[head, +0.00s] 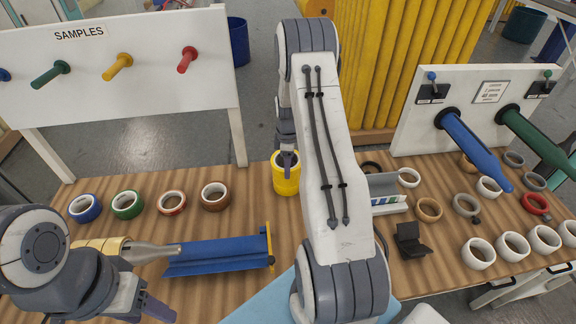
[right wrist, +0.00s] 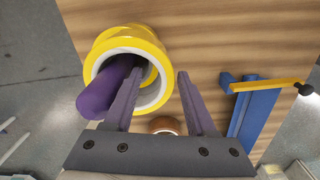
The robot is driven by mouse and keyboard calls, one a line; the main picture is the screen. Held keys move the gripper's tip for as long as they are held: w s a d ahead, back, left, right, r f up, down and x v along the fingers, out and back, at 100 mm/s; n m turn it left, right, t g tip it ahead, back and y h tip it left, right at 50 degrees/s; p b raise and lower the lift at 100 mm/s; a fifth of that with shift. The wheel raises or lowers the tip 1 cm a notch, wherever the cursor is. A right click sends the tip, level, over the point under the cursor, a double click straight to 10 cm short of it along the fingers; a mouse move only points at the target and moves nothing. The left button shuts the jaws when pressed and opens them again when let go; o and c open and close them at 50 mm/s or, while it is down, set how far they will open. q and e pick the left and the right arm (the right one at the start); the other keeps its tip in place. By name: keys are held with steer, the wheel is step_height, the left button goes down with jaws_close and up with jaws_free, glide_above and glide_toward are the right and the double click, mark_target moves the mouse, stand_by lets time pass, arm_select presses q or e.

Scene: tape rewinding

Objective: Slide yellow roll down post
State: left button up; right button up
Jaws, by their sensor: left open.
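The yellow roll (head: 286,184) is upright at the middle of the table in the head view. In the right wrist view the yellow roll (right wrist: 161,58) has a white inner ring and sits around a purple post (right wrist: 98,98), which sticks out through its hole. More yellow shows behind its rim; I cannot tell whether it is a second roll. My right gripper (right wrist: 161,72) has its fingers apart. Its left finger overlaps the roll's opening and its right finger is outside the rim, with wood visible beside the rim. My left gripper (head: 145,300) is open at the lower left, away from the roll.
A blue trough (head: 215,254) lies left of my right arm, with a grey metal cone (head: 152,252) beside it. Several tape rolls, including a brown one (head: 215,196), stand left. White rolls (head: 478,253) and a blue-and-green post board (head: 440,85) are right. A SAMPLES board (head: 140,85) stands behind.

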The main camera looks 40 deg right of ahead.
step_height(320, 180, up, 10)
steer(key=b, duration=0.3)
steer(key=shift+r, duration=0.25)
stand_by(1.1)
steer(key=s+a+r, duration=0.2)
steer(key=a, duration=0.7)
steer(key=s+a+r, duration=0.1)
steer(key=a+r, duration=0.2)
steer(key=a, duration=0.5)
steer(key=s+a+r, duration=0.2)
steer(key=a, duration=0.7)
steer(key=s+a, duration=0.3)
steer(key=s, duration=0.4)
steer(key=s+a+m, duration=0.1)
steer(key=s+a, duration=0.3)
steer(key=s, duration=0.3)
steer(key=s+a+m+y, duration=0.1)
steer(key=s+a, duration=0.3)
steer(key=s, duration=0.3)
steer(key=shift+a+r+b, duration=0.25)
steer(key=shift+b, duration=0.1)
